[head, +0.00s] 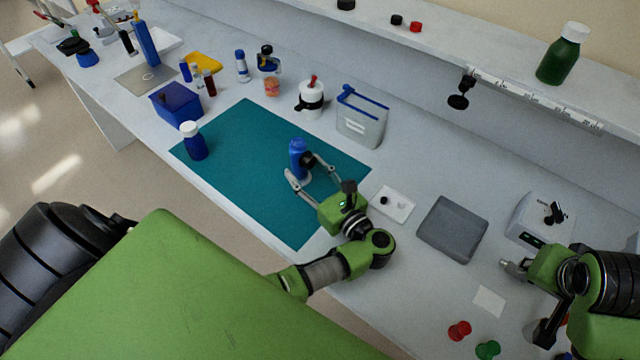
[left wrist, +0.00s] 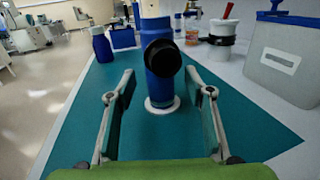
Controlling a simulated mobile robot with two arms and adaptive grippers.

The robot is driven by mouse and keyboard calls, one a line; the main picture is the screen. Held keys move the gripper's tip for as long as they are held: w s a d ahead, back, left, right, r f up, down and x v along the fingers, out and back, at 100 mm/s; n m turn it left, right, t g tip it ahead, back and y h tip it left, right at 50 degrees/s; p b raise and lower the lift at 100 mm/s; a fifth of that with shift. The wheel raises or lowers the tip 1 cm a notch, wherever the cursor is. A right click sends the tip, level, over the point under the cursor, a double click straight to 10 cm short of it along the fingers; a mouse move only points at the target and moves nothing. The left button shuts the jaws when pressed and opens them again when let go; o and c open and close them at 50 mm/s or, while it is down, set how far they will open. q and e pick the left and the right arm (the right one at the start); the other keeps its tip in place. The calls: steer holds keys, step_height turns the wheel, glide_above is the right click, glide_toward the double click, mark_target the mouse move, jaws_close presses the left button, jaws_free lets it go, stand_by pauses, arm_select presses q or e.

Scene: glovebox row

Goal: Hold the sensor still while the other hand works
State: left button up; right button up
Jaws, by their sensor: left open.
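The sensor (head: 298,158) is a blue upright cylinder with a black round part on its side. It stands on a white round foot on the teal mat (head: 245,150). The left wrist view shows the sensor (left wrist: 158,88) ahead, in the middle between my fingers. My left gripper (head: 303,170) is open, with one finger to each side of the sensor and visible gaps between. My right gripper (head: 512,268) is at the right, beside a white box (head: 535,215), far from the sensor. Its fingers are too small to judge.
A blue bottle with a white cap (head: 194,142) stands on the mat's left part. A grey bin with a blue handle (head: 360,120) and a white pot (head: 311,100) stand behind the mat.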

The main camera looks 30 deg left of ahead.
mark_target(304, 168)
arm_select(q)
steer(key=shift+x, duration=1.9)
steer(key=c, duration=1.3)
